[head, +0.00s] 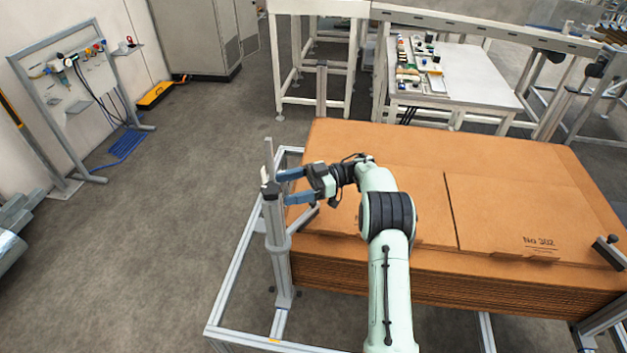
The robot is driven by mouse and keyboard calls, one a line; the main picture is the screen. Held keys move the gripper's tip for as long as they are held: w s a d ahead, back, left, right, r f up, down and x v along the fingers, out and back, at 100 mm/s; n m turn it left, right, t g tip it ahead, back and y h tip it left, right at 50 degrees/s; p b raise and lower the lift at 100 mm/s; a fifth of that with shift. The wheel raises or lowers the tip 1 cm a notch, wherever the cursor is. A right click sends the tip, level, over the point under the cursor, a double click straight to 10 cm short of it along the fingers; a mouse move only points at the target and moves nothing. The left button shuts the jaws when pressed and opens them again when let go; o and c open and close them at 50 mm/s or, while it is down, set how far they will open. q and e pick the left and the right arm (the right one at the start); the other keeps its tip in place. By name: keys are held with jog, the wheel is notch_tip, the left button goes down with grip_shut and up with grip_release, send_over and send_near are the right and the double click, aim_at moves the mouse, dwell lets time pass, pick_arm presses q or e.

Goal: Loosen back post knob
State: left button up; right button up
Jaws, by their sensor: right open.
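My right gripper (284,187) is open, its two blue fingers pointing left and spread apart. Its fingertips are at the upper part of a grey post (276,240) at the left of the cardboard stack. A small dark and pale fitting at the post top (268,187) is beside the fingertips; I cannot tell whether it is the knob or whether the fingers touch it. Another grey post (321,90) stands behind the stack, with no knob clear on it. A dark knob (612,239) shows on a bracket at the right. My left gripper is out of view.
A tall stack of brown cardboard sheets (480,160) fills the middle right, inside a grey metal frame (232,275). A work table (475,75) with small parts stands behind. A tool rack (85,75) is at the left. The floor (160,220) between is clear.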

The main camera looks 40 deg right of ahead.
jog(key=v, duration=0.8)
jog(key=shift+d, duration=0.3)
jog(key=shift+s+r, duration=0.1)
